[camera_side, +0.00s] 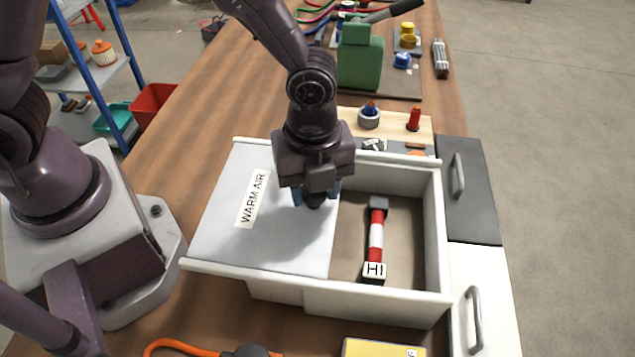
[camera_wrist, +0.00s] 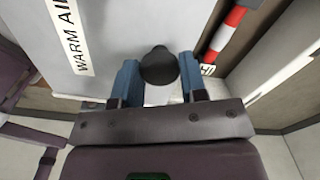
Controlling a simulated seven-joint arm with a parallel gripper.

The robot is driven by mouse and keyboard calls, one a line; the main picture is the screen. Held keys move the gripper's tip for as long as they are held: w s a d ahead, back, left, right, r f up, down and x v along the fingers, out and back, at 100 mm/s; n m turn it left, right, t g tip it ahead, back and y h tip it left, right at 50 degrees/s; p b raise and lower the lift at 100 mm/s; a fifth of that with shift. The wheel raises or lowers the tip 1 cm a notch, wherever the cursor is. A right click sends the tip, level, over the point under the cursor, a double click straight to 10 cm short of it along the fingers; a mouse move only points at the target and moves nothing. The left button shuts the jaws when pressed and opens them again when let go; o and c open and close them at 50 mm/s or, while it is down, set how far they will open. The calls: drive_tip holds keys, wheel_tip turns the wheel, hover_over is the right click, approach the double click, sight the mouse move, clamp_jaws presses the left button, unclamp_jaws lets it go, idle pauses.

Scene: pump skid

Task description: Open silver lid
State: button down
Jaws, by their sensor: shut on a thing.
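The silver lid (camera_side: 215,225) is a flat sliding panel with a "WARM AIR" label, lying over the left part of a white box (camera_side: 380,303). The right part of the box is uncovered. My gripper (camera_side: 316,192) points down at the lid's right edge and is shut on the lid's black knob (camera_side: 315,204). In the wrist view, the blue fingers of my gripper (camera_wrist: 159,72) stand on either side of the knob (camera_wrist: 158,65), and the lid (camera_wrist: 120,25) spreads to the left. The fingers partly hide the knob in the side view.
A red and white bar (camera_side: 376,235) with an "HI" tag lies inside the open part of the box. Drawers with handles (camera_side: 470,190) stand right of the box. A green block (camera_side: 360,60) stands behind. An orange cable (camera_side: 190,345) and yellow box (camera_side: 383,348) lie in front.

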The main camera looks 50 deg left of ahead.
drive_tip(key=c, duration=0.6)
unclamp_jaws()
drive_tip(key=shift+c, duration=0.2)
drive_tip(key=shift+r, duration=0.1)
wheel_tip(320, 180, up, 13)
drive_tip(key=s+a+r+n+t, duration=0.2)
drive_tip(key=s+a+r+n, duration=0.2)
drive_tip(key=a+n, duration=0.4)
drive_tip(key=s+a+r+n+t, duration=0.3)
drive_tip(key=a+n, duration=0.5)
drive_tip(key=n, duration=0.6)
drive_tip(key=s+r, duration=0.1)
drive_tip(key=s, duration=0.1)
drive_tip(key=shift+s+a+r+t, duration=0.25)
drive_tip(key=shift+s+r+t, duration=0.05)
drive_tip(key=shift+s+r, duration=0.1)
